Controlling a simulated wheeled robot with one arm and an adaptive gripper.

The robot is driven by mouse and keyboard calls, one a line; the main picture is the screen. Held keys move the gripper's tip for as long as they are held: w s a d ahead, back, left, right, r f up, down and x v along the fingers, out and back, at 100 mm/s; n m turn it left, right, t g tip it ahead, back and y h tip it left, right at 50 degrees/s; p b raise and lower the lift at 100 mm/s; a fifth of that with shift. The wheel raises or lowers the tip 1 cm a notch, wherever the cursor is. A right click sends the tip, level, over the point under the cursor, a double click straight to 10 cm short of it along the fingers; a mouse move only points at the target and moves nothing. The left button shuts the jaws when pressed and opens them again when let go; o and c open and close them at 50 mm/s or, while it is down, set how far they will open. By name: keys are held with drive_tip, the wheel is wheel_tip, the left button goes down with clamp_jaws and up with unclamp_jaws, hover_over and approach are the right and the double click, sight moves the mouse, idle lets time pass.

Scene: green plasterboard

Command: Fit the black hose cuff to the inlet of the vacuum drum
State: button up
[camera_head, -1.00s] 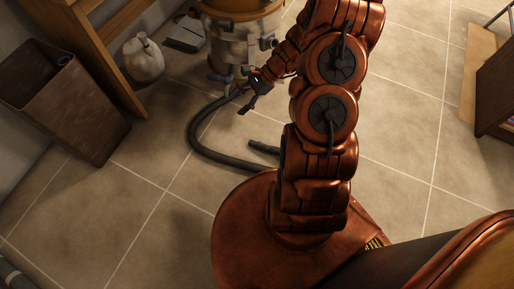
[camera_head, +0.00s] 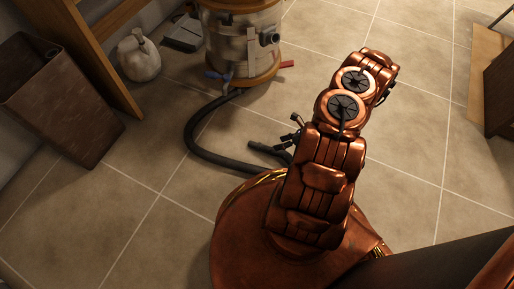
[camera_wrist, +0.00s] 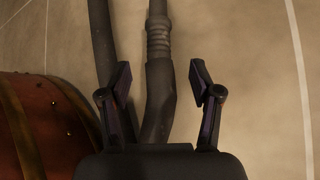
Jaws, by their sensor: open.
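The vacuum drum (camera_head: 243,48) is a worn pale metal cylinder with brown bands, standing upright at the top centre. A dark stub on its right side, which looks like the inlet (camera_head: 269,39), has nothing attached. The black hose (camera_head: 190,138) curves over the floor from the drum's base. Its loose end with the cuff (camera_head: 262,148) lies on the tiles near my base. In the wrist view the ribbed cuff end (camera_wrist: 158,40) points away, and the hose passes between the fingers. My gripper (camera_wrist: 161,76) is open around it, fingers apart from it; in the head view it is mostly hidden.
A second hose stretch (camera_wrist: 101,35) runs close by the left finger. A brown bin (camera_head: 62,105), a pale jug (camera_head: 138,58) and a wooden table leg (camera_head: 105,62) stand left of the drum. A dark cabinet (camera_head: 500,90) is at right. Floor right of the drum is clear.

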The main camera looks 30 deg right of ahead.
sight(268, 147)
drive_tip(key=shift+w+a+f+b, duration=0.2)
drive_tip(key=shift+a+f+b, duration=0.1)
drive_tip(key=shift+f, duration=0.35)
drive_tip(key=shift+a+b+x, duration=0.2)
drive_tip(key=shift+b+x, duration=1.6)
drive_tip(key=shift+x, duration=1.45)
drive_tip(key=shift+r, duration=0.2)
clamp_jaws()
